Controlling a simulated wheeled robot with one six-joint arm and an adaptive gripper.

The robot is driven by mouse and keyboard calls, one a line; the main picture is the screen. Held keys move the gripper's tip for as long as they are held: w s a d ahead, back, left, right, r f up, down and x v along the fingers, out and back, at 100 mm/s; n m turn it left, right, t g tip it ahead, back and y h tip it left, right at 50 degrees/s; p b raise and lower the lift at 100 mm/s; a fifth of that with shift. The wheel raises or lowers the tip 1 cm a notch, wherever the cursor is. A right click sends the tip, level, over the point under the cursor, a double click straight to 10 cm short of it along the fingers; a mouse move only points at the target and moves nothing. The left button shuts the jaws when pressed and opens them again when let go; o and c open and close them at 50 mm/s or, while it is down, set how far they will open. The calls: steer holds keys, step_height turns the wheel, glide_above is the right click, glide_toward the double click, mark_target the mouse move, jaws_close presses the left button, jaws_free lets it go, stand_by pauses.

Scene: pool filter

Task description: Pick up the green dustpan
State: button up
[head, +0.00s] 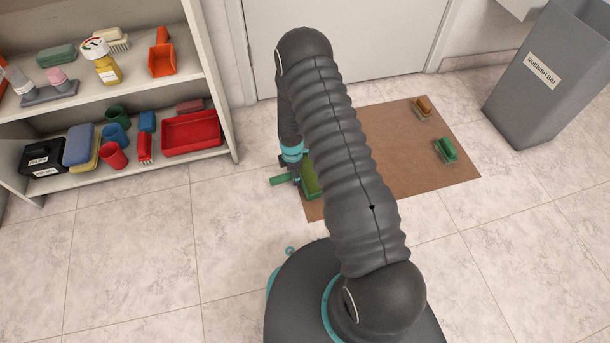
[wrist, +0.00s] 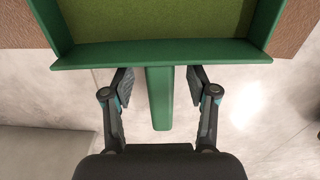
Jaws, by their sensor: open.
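The green dustpan (head: 309,180) lies at the left edge of the brown mat, partly hidden behind my arm in the head view. Its handle (head: 281,180) points left over the tiles. In the wrist view the pan (wrist: 160,52) fills the top, and its green handle (wrist: 160,98) runs down the middle. My gripper (wrist: 160,84) is open, with one finger on each side of the handle and a visible gap on both sides.
The brown mat (head: 405,165) also holds a green brush (head: 446,150) and an orange-brown brush (head: 422,107) on its right side. A grey rubbish bin (head: 545,75) stands at right. A shelf (head: 222,130) with a red tray (head: 191,132) stands at left. Tiles in front are clear.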

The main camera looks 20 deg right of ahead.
step_height(320, 180, down, 2)
steer(key=shift+f, duration=0.1)
jaws_close()
stand_by(0.4)
